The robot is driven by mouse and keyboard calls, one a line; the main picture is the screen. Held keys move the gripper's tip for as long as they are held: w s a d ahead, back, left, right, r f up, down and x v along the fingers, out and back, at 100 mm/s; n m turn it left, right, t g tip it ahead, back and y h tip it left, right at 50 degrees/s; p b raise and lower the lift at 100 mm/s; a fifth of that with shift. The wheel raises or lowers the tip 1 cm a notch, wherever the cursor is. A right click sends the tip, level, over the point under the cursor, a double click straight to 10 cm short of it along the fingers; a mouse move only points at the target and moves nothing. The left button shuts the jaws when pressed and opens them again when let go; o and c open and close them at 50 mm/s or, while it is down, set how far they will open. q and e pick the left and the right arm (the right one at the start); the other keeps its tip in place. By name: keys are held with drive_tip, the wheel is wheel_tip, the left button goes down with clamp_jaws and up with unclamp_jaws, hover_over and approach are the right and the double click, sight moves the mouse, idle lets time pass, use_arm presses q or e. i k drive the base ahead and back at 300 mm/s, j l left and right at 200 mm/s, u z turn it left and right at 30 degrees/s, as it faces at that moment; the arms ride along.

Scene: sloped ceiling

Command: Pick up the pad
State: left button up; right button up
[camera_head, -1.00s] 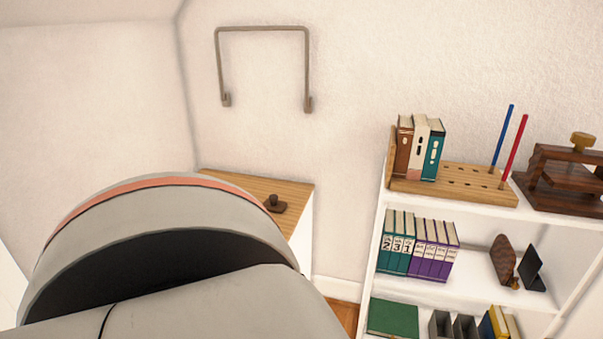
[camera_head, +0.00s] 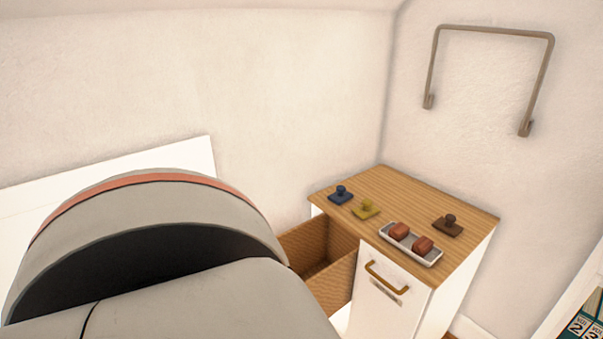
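Three small square pieces with round knobs lie on the wooden top of a white cabinet (camera_head: 397,195): a blue one (camera_head: 341,195), a yellow one (camera_head: 366,209) and a dark brown one (camera_head: 448,225). I cannot tell which of them, if any, is the pad. A shallow white tray (camera_head: 434,258) at the cabinet's front edge holds two reddish-brown blocks (camera_head: 400,230). Neither of my grippers is in view. A large grey part of my own arm fills the lower left and hides what lies behind it.
An open woven-brown drawer or box (camera_head: 325,265) is beside the cabinet, partly hidden by my arm. The cabinet front has a brass handle (camera_head: 387,276). A metal bracket (camera_head: 490,32) hangs on the wall above. A shelf edge with books (camera_head: 580,327) shows at lower right.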

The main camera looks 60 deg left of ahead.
sight(367, 210)
drive_tip(key=u, duration=1.5)
